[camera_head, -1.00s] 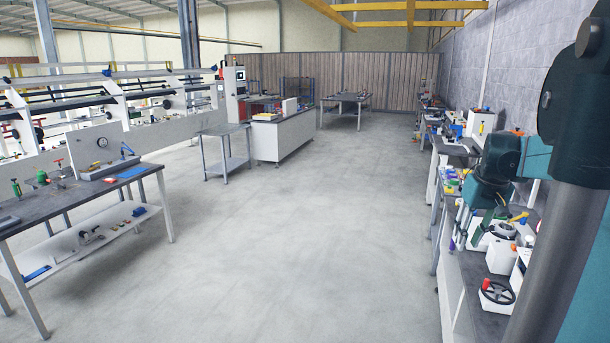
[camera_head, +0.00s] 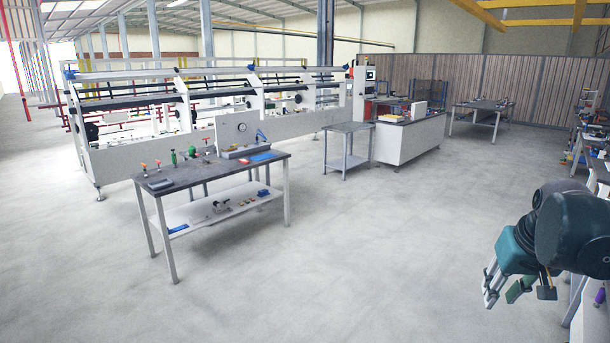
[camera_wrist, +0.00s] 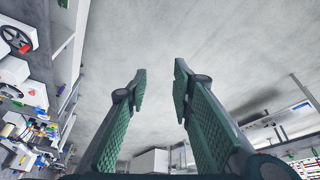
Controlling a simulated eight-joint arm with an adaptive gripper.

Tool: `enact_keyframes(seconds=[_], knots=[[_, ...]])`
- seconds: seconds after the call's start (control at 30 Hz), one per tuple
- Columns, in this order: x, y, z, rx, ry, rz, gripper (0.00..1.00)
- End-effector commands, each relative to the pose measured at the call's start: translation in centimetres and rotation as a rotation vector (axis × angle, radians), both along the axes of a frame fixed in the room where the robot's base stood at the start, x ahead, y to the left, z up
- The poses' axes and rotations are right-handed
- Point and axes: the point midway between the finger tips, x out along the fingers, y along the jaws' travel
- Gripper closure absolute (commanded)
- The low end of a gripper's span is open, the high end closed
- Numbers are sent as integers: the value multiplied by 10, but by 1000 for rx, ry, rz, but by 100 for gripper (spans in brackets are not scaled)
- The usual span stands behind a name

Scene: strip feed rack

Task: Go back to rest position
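My gripper (camera_head: 518,290) is at the lower right of the head view, in front of the right-hand benches and over the floor. In the wrist view my gripper (camera_wrist: 158,82) shows two green padded fingers spread apart with bare grey floor between them. It is open and holds nothing. My arm is folded at the right edge of the head view, and part of it runs out of the picture.
A dark-topped workbench (camera_head: 215,172) with tools stands at centre left. Behind it is the long strip feed rack (camera_head: 110,155). A small side table (camera_head: 347,128) and a white counter (camera_head: 410,140) stand further back. The floor (camera_head: 370,255) between is clear.

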Motion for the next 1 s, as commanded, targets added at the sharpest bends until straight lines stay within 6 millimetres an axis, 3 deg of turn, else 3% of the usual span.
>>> enact_keyframes(seconds=[0.1, 0.5, 0.8, 1.0], knots=[[-6, 37, -8, -8, -24, 35, 76], [-36, 139, -37, -20, -114, 138, 76], [-68, 204, -66, -13, -185, 219, 76], [-85, 233, -83, -6, -223, 259, 76]])
